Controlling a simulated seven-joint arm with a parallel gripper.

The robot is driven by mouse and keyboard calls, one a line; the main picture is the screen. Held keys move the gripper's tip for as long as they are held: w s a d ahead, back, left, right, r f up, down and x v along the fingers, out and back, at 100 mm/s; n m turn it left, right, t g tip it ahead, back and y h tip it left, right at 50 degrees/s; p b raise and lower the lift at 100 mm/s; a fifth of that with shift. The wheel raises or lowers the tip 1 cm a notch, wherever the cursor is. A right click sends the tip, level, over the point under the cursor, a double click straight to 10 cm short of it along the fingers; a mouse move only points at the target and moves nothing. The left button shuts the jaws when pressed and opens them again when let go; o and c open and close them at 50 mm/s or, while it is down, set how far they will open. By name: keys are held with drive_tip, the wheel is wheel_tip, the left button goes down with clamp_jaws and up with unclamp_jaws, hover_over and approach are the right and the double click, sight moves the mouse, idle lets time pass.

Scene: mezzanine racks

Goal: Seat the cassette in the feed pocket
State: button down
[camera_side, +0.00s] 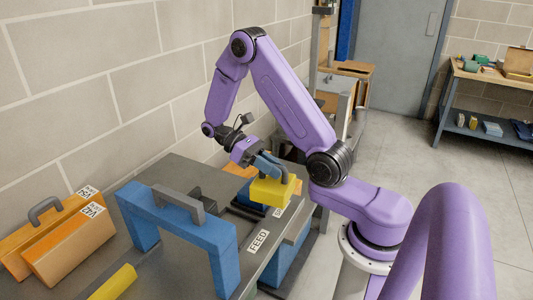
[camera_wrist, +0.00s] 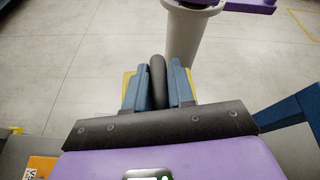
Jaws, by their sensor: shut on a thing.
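The yellow cassette (camera_side: 272,191) has a dark loop handle (camera_wrist: 158,80). My gripper (camera_side: 268,165) is shut on that handle, with one blue finger on each side of it in the wrist view (camera_wrist: 159,75). In the side view the cassette is over a dark and blue fixture (camera_side: 247,210) on the bench. I cannot tell whether it touches the fixture. A FEED label (camera_side: 258,241) lies on the bench top in front of it. The feed pocket's opening is not clearly visible. In the wrist view only the cassette's yellow edges (camera_wrist: 127,82) show beside the fingers.
Orange cases (camera_side: 70,250) with labels stand at the far left, and a yellow bar (camera_side: 113,283) lies in front. The block wall runs close behind the bench (camera_side: 150,190).

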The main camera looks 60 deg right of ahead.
drive_tip(key=a+m+y, duration=0.1)
drive_tip(key=m+y, duration=0.1)
drive_tip(key=a+m+t+y, duration=0.1)
drive_tip(key=a+m+y, duration=0.1)
drive_tip(key=a+m+t+y, duration=0.1)
drive_tip(key=m+y, duration=0.1)
drive_tip(key=y, duration=0.1)
drive_tip(key=shift+w+a+r, duration=0.15)
drive_tip(key=shift+r, duration=0.1)
drive_tip(key=w+a+r+m+t+y, duration=0.2)
drive_tip(key=w+r+m+t+y, duration=0.2)
drive_tip(key=w+m+t+y, duration=0.55)
wheel_tip(320, 180, down, 14)
drive_tip(key=m+t+h, duration=0.2)
drive_tip(key=m+t, duration=0.1)
drive_tip(key=shift+w+m+h, duration=0.2)
drive_tip(key=shift+m+h, duration=0.15)
drive_tip(key=shift+s+f+t, duration=0.1)
drive_tip(key=shift+f+t, duration=0.15)
drive_tip(key=shift+f, duration=1.5)
idle(1.4)
drive_tip(key=c, duration=0.9)
unclamp_jaws()
